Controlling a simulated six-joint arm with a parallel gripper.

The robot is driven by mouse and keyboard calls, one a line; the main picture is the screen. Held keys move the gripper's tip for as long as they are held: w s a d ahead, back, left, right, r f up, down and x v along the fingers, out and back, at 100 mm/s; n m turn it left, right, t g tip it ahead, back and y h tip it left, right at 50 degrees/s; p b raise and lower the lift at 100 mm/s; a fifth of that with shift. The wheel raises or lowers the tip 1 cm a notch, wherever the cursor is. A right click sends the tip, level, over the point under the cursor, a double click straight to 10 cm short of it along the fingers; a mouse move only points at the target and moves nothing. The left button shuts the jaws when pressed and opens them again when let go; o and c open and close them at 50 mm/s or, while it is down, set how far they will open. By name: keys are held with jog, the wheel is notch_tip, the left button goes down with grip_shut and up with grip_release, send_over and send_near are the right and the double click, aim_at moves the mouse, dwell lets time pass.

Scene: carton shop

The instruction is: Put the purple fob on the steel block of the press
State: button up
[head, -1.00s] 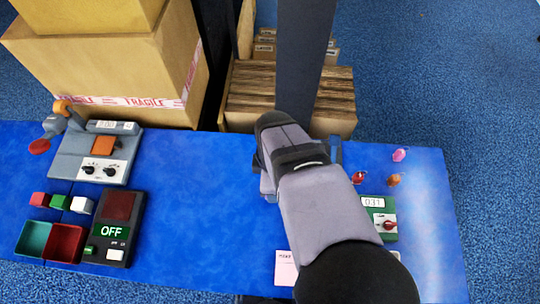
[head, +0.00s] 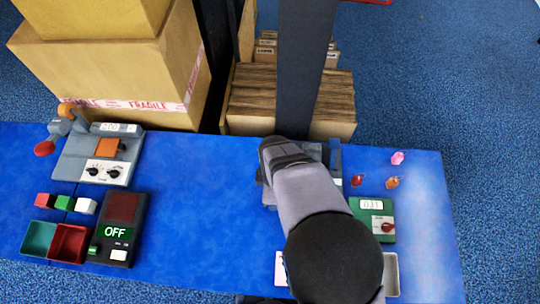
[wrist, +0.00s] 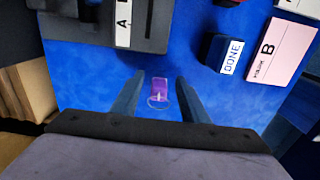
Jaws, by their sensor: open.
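The purple fob (wrist: 159,88) shows in the wrist view, with its ring toward my gripper. My gripper (wrist: 158,82) is open, one finger on each side of the fob; I cannot tell whether they touch it. In the head view my arm hides the fob and the fingers. At the left of the head view is a grey machine (head: 72,158) with a lever, a red knob and an orange block (head: 108,148). It looks like the press, but I cannot make out a steel block for certain.
Pink (head: 397,158), red (head: 357,180) and orange (head: 392,182) fobs lie at the right, behind a green box (head: 370,208). A dark machine (wrist: 75,28), a DONE block (wrist: 222,53) and a pink card (wrist: 276,58) border the fob. The middle-left blue tabletop is clear.

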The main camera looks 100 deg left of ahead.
grip_shut()
jog(key=shift+r, duration=0.1)
notch_tip(320, 180, up, 10)
jog(key=shift+f+b, duration=0.1)
jog(key=shift+b, duration=0.7)
